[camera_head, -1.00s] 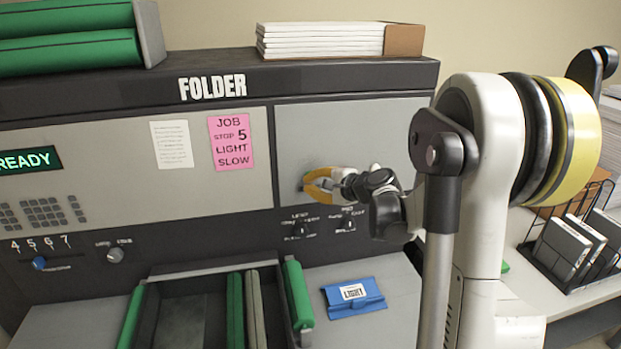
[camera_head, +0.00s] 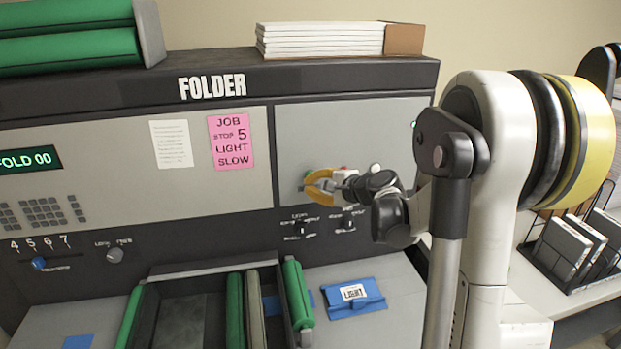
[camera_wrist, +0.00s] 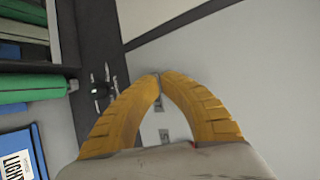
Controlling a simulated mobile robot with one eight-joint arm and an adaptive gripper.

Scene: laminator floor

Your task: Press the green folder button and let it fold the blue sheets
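The grey folder (camera_head: 365,125) fills the middle of the head view, and its display (camera_head: 30,159) reads "FOLD 00". My gripper (camera_head: 308,182) is at its right front panel, empty, with the yellow fingers curved together. In the wrist view my fingertips (camera_wrist: 160,76) meet close to the panel. A small green spot (camera_head: 308,173) shows beside the fingertips, partly hidden; I cannot tell whether they touch it. Blue sheet pieces show left of the tray (camera_head: 78,342) and behind the rollers (camera_head: 270,306). A blue packet labelled "LIGHT" (camera_head: 354,298) lies right of the rollers.
Green rollers (camera_head: 298,295) frame the tray below the panel. A pink note (camera_head: 231,140) reads "JOB STOP 5 LIGHT SLOW". Knobs (camera_head: 347,222) sit below my gripper. A white paper stack (camera_head: 320,40) lies on top. A wire rack (camera_head: 575,250) stands at right.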

